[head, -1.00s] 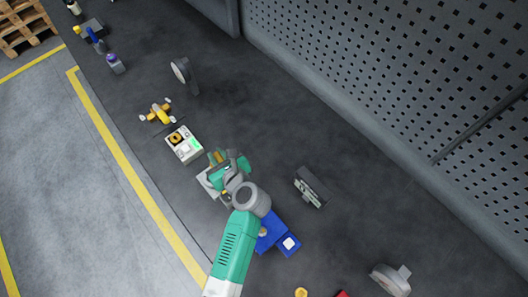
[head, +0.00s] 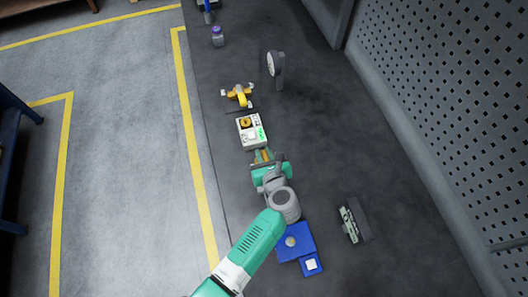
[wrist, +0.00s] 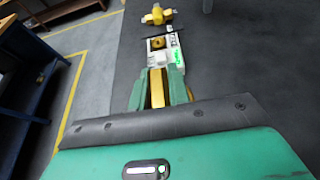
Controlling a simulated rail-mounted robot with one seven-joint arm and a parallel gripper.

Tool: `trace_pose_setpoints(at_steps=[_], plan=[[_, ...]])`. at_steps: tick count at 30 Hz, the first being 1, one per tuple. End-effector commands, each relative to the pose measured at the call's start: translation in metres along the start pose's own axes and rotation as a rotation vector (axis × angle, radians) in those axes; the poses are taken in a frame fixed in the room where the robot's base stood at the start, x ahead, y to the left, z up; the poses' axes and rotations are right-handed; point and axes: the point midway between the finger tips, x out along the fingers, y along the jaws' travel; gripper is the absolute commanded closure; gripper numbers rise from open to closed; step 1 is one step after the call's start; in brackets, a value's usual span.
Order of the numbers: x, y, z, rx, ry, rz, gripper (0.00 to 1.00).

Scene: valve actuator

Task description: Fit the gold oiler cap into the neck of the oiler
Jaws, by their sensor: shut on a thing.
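My gripper (head: 263,157) is above the dark bench, just below the white box in the head view. In the wrist view, its green fingers (wrist: 158,88) are shut on a narrow gold piece, which I take to be the gold oiler cap (wrist: 157,87). The cap's lower end is hidden by the gripper body. A yellow fitting with pale ends (head: 239,94) lies beyond the white box and also shows in the wrist view (wrist: 156,15). I cannot tell which thing is the oiler, and no open neck is clearly visible.
The white box (head: 251,131) has a yellow-and-black round part and a green mark. A round gauge (head: 274,66) stands farther back. A blue block (head: 296,241) lies near my arm, and a grey device (head: 352,222) is at the right.

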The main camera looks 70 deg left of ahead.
Motion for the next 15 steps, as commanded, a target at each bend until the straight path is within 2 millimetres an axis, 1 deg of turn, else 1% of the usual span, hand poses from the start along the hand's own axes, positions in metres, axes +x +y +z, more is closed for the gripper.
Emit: trace_pose_setpoints(at_steps=[1,6,10,15], plan=[[0.004,0.0,-0.01,0.001,-0.001,0.0,1.0],[0.011,-0.001,-0.027,0.001,-0.001,0.0,1.0],[0.013,-0.001,-0.033,0.0,-0.001,0.0,1.0],[0.013,-0.001,-0.032,0.0,-0.001,-0.001,1.0]])
